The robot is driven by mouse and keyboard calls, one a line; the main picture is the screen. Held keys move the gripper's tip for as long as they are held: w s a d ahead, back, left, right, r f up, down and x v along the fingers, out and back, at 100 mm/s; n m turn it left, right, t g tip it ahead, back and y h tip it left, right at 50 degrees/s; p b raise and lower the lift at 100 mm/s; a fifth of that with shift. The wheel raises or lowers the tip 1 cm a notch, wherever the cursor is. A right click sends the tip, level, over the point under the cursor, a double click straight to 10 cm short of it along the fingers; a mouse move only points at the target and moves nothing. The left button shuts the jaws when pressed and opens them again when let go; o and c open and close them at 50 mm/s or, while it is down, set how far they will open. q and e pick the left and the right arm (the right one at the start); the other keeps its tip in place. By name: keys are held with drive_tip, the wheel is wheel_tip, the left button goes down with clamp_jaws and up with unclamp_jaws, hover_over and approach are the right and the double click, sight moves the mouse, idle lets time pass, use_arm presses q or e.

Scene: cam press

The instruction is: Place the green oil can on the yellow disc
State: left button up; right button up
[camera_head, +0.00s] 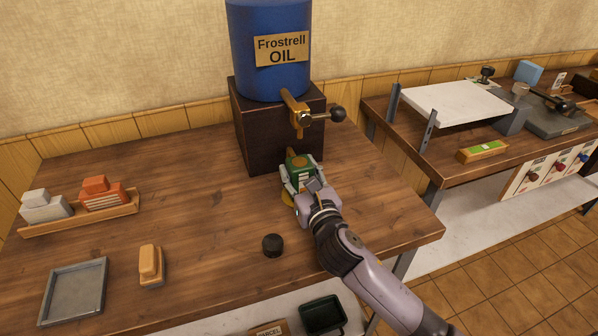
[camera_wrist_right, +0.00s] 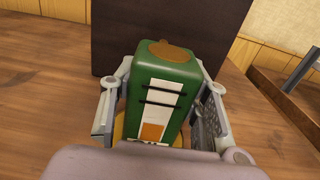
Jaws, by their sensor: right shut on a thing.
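The green oil can (camera_head: 298,160) has a white and orange label and a brown top, and stands upright under the brass tap. My right gripper (camera_head: 301,173) is shut on it, with one finger on each side. The can fills the middle of the right wrist view (camera_wrist_right: 164,85). The yellow disc (camera_head: 287,199) is mostly hidden by the can and gripper; a sliver of it also shows beside the can's base in the wrist view (camera_wrist_right: 119,128). The can is at or over the disc, but I cannot tell whether its base touches it. My left gripper is not in view.
A blue oil drum (camera_head: 268,75) rests on a dark block (camera_head: 262,130) close behind the can, its brass tap (camera_head: 299,110) overhead. A black cap (camera_head: 272,245), an orange-tan block (camera_head: 151,264) and a grey tray (camera_head: 74,290) lie nearer. The table's middle left is clear.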

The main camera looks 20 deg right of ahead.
drive_tip(key=o, duration=1.4)
drive_tip(key=shift+f, duration=0.1)
drive_tip(key=shift+o, duration=0.2)
drive_tip(key=shift+s, duration=0.25)
drive_tip(key=s, duration=0.6)
drive_tip(key=s+b, duration=0.1)
drive_tip(key=s, duration=0.4)
drive_tip(key=shift+s+d, duration=0.2)
drive_tip(key=shift+s, duration=0.15)
